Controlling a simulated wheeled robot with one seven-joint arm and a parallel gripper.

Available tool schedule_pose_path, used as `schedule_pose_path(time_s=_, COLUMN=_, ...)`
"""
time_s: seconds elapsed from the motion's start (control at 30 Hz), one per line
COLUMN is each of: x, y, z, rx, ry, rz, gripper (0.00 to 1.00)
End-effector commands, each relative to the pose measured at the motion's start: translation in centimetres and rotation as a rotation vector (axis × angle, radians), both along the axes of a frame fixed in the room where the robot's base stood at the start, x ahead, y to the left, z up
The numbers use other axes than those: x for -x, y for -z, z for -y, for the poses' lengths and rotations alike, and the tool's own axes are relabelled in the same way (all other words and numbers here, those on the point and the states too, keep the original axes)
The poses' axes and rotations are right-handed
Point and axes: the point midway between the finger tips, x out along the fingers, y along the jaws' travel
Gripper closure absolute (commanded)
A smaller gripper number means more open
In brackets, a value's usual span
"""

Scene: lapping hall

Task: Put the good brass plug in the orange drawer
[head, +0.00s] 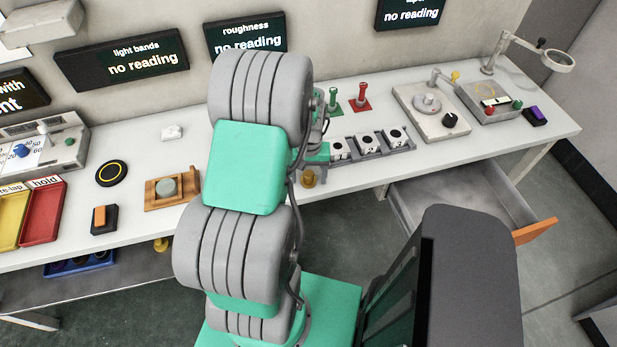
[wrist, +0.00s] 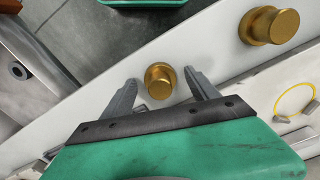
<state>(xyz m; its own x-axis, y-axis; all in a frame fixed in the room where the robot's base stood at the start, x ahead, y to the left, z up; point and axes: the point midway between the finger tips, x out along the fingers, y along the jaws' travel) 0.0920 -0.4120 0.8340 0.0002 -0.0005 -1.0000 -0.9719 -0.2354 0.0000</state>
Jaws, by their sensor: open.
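A small brass plug (wrist: 160,80) stands on the white bench between my gripper's fingers in the wrist view. My gripper (wrist: 163,77) is open, with a finger on each side of the plug and visible gaps. A larger-looking brass plug (wrist: 271,25) is at the upper right there. The head view shows a brass plug (head: 308,178) at the bench's front edge, partly behind my arm, which hides my fingertips. I cannot tell which plug is good. The orange drawer (head: 535,231) is pulled out under the bench's right part; its visible interior looks empty.
A grey rack (head: 372,147) with white blocks is beside my gripper. Red (head: 41,212) and yellow (head: 12,217) trays lie at the left. A wooden holder (head: 172,188) and a black round pad (head: 111,173) are on the bench. A brass piece (head: 161,244) shows below its edge.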

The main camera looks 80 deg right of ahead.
Motion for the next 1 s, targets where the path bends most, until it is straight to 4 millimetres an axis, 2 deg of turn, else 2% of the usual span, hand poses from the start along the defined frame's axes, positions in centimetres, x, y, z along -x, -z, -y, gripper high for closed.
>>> schedule_pose_path(time_s=0.07, x=-0.01, y=0.01, z=-0.01, rx=0.000, ry=0.000, rz=0.000, gripper=0.32)
schedule_pose_path(time_s=0.9, x=-0.02, y=-0.04, z=-0.01, rx=0.000, ry=-0.001, rz=0.000, gripper=1.00)
schedule_pose_path(time_s=1.0, x=-0.01, y=-0.04, z=-0.01, rx=0.000, ry=0.000, rz=0.000, gripper=1.00)
